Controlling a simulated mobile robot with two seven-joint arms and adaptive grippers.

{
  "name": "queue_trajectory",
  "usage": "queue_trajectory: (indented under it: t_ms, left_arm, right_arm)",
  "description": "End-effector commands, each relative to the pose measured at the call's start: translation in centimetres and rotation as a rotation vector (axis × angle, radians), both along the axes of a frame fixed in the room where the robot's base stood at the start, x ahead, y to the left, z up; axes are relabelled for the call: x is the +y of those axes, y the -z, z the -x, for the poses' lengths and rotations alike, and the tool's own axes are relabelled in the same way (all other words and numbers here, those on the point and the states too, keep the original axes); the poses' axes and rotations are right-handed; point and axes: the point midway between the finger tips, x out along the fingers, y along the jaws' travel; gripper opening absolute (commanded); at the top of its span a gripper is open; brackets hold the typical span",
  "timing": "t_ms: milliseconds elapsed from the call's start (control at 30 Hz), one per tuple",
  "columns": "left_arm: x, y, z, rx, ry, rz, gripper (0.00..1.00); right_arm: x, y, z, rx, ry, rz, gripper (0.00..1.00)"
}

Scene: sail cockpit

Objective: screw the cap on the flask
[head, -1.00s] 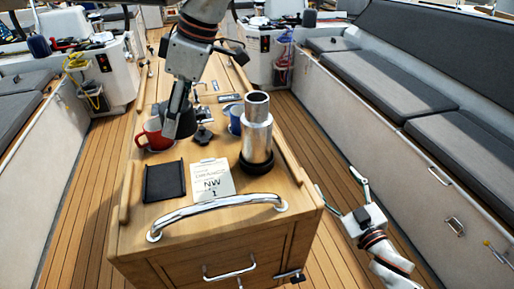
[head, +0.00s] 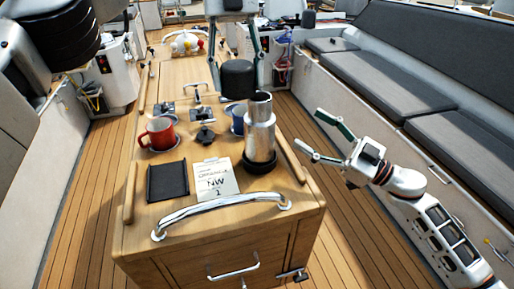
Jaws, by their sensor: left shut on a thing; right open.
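The flask (head: 260,135) is a steel cylinder with a narrower neck, standing upright on a black round base (head: 260,163) at the right side of the wooden table. Its top is uncovered. My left gripper (head: 240,68) is shut on the black cap (head: 238,80), with one finger on each side. The cap shows just above and left of the flask's mouth, apart from it; how far behind it is, I cannot tell. My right gripper (head: 308,134) is open and empty, right of the flask beyond the table's edge, fingers pointing left.
The table (head: 145,222) holds a red mug (head: 159,131), a blue mug (head: 237,117) partly hidden behind the flask, a black tray (head: 167,181) and a white card (head: 216,178). A metal rail (head: 220,209) runs along the near edge. A grey bench lies at right.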

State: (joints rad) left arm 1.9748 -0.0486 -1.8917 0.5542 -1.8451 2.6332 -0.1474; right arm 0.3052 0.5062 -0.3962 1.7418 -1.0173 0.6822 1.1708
Motion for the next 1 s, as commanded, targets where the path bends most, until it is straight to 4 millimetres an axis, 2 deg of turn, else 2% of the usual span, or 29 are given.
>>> queue_trajectory:
  t_ms: [167, 367, 600, 800, 1000]
  left_arm:
    - [-1.3, -0.1, -0.3, 0.003, -0.202, 0.006, 0.28]
    - [-3.1, -1.2, -1.0, 0.003, -0.482, 0.006, 0.28]
    - [-4.8, -1.1, -1.4, 0.001, -0.772, 0.004, 0.28]
    - [-5.8, -1.6, -1.7, 0.001, -0.942, 0.001, 0.28]
    - [-6.1, -1.8, -1.8, -0.001, -0.998, -0.001, 0.28]
  right_arm:
    - [0.5, -0.8, 0.5, 0.044, -0.095, 0.022, 0.71]
    - [0.8, -1.3, 1.1, 0.12, -0.203, 0.062, 0.71]
    - [0.7, -1.5, 1.8, 0.232, -0.305, 0.123, 0.71]
    - [0.5, -1.4, 2.1, 0.305, -0.348, 0.162, 0.71]
    - [0.4, -1.3, 2.2, 0.327, -0.361, 0.173, 0.71]
